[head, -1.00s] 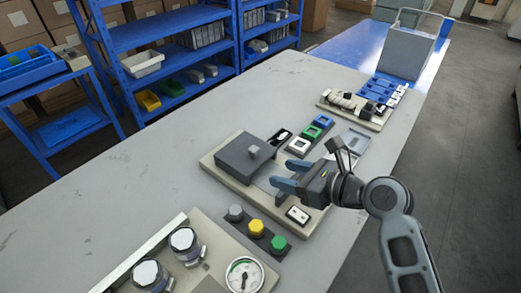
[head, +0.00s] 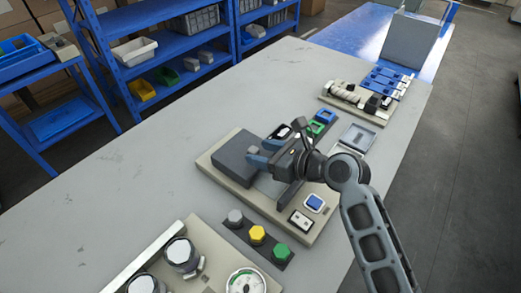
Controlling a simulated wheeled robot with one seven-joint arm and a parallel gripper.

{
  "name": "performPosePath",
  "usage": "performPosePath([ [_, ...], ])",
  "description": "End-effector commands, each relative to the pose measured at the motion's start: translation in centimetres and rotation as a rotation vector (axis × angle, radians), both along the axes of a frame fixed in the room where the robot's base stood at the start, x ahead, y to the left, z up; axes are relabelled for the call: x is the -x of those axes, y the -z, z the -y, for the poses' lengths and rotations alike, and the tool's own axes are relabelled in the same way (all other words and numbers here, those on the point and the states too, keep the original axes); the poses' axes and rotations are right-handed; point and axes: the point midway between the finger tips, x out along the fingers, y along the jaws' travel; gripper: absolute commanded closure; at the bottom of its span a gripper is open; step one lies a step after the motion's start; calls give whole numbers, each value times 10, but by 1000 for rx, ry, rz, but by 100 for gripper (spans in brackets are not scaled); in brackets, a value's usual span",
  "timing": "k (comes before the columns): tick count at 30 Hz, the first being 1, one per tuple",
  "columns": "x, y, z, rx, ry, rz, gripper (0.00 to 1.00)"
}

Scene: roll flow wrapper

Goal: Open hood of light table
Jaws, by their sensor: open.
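The light table is a beige base (head: 271,212) on the bench. A dark grey box-shaped hood (head: 234,158) sits flat and closed on its far left part. A small grey handle (head: 253,150) on top of the hood shows only partly beside my fingers. My arm hides the middle of the base. A blue button (head: 314,203) and a white switch plate (head: 301,221) are at its near right.
Grey, yellow and green knobs (head: 257,235) stand in a row in front. A unit with jars and a gauge (head: 245,281) is at the near edge. Coloured frames (head: 325,117), a grey tray (head: 359,137) and a parts board (head: 350,106) lie beyond. The bench's left side is clear.

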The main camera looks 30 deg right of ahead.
Motion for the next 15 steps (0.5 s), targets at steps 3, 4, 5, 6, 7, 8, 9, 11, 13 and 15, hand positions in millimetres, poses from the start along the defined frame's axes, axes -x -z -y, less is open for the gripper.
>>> performPosePath([
  [3, -8, 3, -3, 0, 0, 1, 47],
  [4, -9, 3, -4, 0, 0, 1, 47],
  [5, -10, 4, -4, 0, 0, 1, 47],
  [6, -10, 4, -4, 0, 0, 1, 47],
  [7, -10, 4, -4, 0, 1, 1, 47],
  [8, -11, 4, -4, 0, 1, 1, 47],
  [9, -11, 4, -4, 0, 1, 1, 47],
  [11, -10, 4, -4, 0, 1, 1, 47],
  [13, -10, 4, -4, 0, 1, 1, 48],
  [15, -10, 4, -4, 0, 1, 1, 54],
])
